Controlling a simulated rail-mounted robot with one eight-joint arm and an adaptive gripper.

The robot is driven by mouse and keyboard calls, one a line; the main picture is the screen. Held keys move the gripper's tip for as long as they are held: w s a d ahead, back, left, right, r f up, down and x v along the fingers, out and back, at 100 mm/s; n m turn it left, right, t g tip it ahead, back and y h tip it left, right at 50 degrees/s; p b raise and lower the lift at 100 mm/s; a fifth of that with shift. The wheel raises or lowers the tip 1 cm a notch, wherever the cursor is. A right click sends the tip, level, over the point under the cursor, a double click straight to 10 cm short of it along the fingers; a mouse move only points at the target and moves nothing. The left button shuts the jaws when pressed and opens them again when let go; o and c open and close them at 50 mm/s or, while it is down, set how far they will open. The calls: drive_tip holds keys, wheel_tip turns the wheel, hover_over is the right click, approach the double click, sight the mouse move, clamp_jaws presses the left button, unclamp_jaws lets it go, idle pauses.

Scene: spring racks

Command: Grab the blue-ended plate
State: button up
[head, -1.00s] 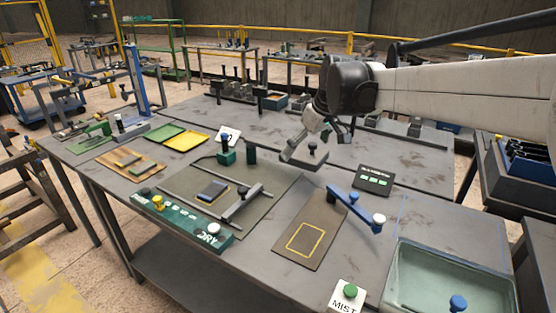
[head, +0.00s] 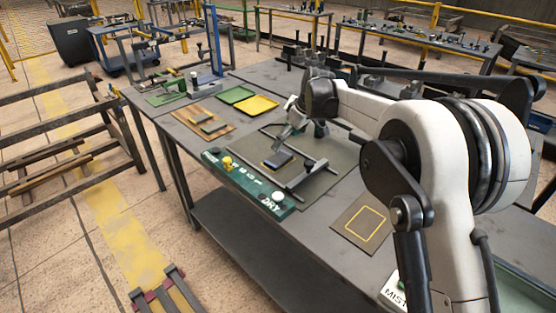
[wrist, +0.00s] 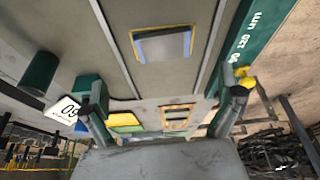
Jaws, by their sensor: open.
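The blue-ended plate (head: 277,159) lies flat on the grey board of the fixture on the table, within a yellow outline, and looks dark in the head view. In the wrist view the plate (wrist: 163,46) is grey with a blue strip at each visible end, ahead of the fingers. My gripper (head: 286,137) is above the board, close to the plate and apart from it. In the wrist view my gripper (wrist: 166,100) is open and empty, with its two fingers wide apart.
Two rails flank the plate; a dark slide bar (head: 306,172) stands right of it. A green DRY panel (head: 248,182) with knobs runs along the front. Yellow and green trays (head: 257,104) and wooden strips (head: 203,122) lie at the back left. A yellow-outlined mat (head: 366,222) lies to the right.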

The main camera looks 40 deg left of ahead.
hover_over(279, 158)
drive_tip(key=d, duration=0.2)
drive_tip(key=f, duration=0.4)
drive_tip(key=shift+w+d+f, duration=0.1)
drive_tip(key=shift+w+d, duration=0.1)
drive_tip(key=shift+w, duration=0.1)
drive_tip(key=shift+s+x, duration=0.2)
drive_tip(key=shift+x, duration=1.2)
drive_tip(key=shift+s+x, duration=0.2)
drive_tip(key=shift+x, duration=1.15)
drive_tip(key=shift+d, duration=0.1)
drive_tip(key=shift+c, duration=0.5)
drive_tip(key=c, duration=1.7)
drive_tip(key=shift+c, duration=0.8)
